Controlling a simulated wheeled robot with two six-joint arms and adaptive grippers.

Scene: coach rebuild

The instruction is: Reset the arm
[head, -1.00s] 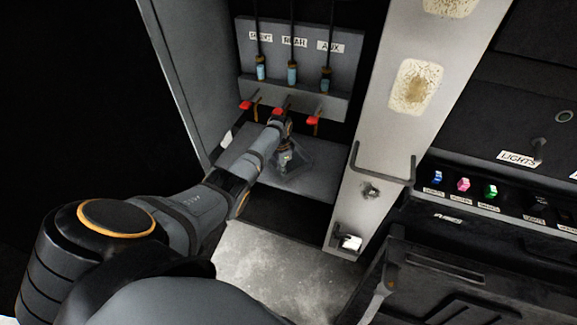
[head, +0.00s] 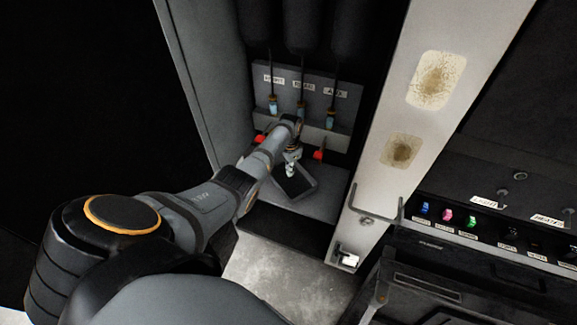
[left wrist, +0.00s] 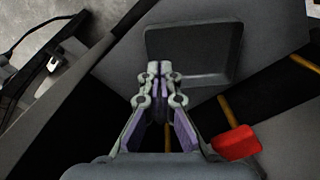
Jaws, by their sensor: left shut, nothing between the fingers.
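My left arm reaches from the lower left into a grey compartment in the head view. Its gripper (head: 292,172) points down over a dark square tray (head: 296,186) on the compartment's shelf. In the left wrist view the gripper (left wrist: 160,70) has its fingertips together, with nothing between them. The tips overlap the near edge of the dark tray (left wrist: 195,48) in that picture; I cannot tell whether they touch it. My right gripper does not show.
Red-handled valves (head: 319,155) line the compartment above the shelf; one red handle (left wrist: 236,143) is close right of the gripper in the wrist view. A pale post (head: 385,180) stands to the right, with a switch panel (head: 450,222) beyond it.

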